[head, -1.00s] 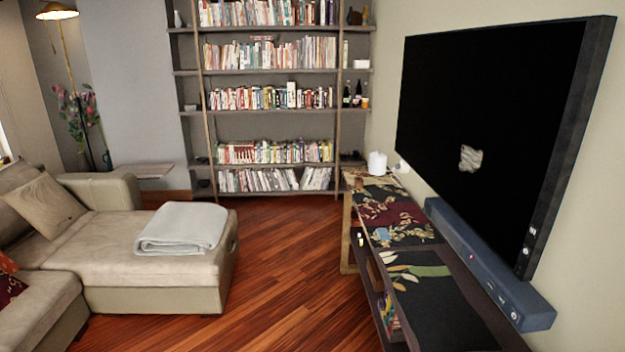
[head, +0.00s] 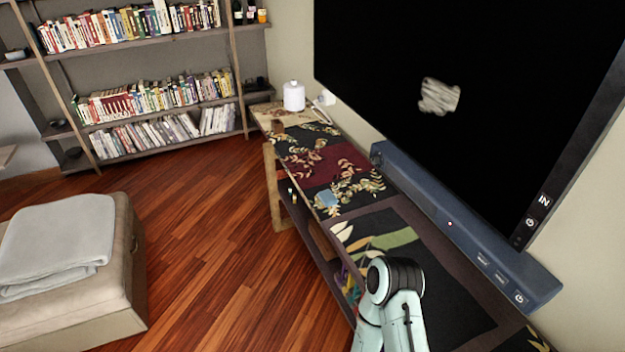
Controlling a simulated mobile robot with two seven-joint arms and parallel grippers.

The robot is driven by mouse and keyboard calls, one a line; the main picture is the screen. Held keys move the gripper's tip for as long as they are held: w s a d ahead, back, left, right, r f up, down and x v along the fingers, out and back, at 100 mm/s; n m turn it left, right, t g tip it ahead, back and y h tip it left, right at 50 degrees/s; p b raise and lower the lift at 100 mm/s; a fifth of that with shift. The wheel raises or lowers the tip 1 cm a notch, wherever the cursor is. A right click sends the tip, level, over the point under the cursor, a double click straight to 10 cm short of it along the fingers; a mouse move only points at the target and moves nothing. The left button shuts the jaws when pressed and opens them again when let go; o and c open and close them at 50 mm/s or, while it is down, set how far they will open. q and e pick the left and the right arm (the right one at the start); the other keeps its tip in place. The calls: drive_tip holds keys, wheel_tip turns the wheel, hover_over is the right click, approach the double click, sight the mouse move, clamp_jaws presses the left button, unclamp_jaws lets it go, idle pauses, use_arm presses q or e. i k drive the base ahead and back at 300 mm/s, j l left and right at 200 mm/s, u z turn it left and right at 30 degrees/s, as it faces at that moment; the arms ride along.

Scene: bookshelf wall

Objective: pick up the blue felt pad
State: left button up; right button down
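A small light-blue pad (head: 327,198), which looks like the blue felt pad, lies flat on the patterned top of the long low console (head: 370,225). It is near the console's front edge, about midway along. Part of one of my arms, pale green with a black joint, rises at the bottom of the head view, nearer to me than the pad and apart from it. Neither of my grippers shows in the view.
A blue soundbar (head: 460,225) runs along the console's back under a large wall screen (head: 480,110). A white canister (head: 293,96) stands at the far end. A sofa seat (head: 120,270) with a folded blanket (head: 58,243) is at left. The wooden floor between is clear.

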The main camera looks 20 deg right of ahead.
sight(327, 197)
drive_tip(key=i, duration=1.7)
drive_tip(key=i+z, duration=0.15)
drive_tip(key=i, duration=0.35)
drive_tip(key=i+j+z, duration=0.1)
drive_tip(key=i, duration=0.35)
drive_tip(key=i+j+z, duration=0.15)
drive_tip(key=i, duration=0.3)
drive_tip(key=z, duration=1.8)
